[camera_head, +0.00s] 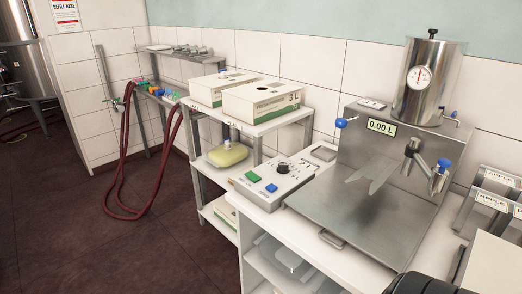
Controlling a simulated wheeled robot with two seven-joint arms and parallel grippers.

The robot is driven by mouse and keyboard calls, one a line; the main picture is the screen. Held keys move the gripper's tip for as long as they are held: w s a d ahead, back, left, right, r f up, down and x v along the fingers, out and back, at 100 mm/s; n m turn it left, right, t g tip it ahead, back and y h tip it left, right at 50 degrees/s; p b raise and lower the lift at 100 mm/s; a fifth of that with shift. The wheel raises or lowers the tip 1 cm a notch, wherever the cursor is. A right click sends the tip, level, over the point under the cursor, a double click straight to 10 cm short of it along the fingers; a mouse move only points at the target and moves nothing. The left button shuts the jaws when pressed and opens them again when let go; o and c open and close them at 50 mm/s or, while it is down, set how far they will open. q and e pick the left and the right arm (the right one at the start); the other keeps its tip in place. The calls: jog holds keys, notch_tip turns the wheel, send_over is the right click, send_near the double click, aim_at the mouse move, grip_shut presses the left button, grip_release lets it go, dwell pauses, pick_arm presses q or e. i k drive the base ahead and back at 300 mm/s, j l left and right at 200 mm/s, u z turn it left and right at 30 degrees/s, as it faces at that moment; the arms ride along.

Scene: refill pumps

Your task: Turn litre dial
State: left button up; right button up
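The litre dial looks to be the black knob (283,169) on the sloped top of a grey control box (265,198). Small marks surround it, too small to read, so its setting cannot be told. A green button (252,177) and a blue button (271,188) are on the same box, in front of the knob. A display (380,127) on the steel filling machine (345,215) reads 0.00 L. Neither of my grippers is in view. A dark rounded part at the bottom right edge may be mine; I cannot tell.
A steel tank with a gauge (420,78) stands on the machine, with blue-knobbed levers (443,165) below it. Racks marked APPLE (493,200) stand at right. Red hoses (122,180) hang at far left.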

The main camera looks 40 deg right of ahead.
aim_at(283, 168)
jog(key=i+z, duration=0.25)
jog(key=i, duration=0.25)
jog(key=i+j+z, duration=0.1)
jog(key=i+z, duration=0.15)
jog(key=i, duration=0.2)
jog(key=i+j+z, duration=0.3)
jog(key=i, duration=0.15)
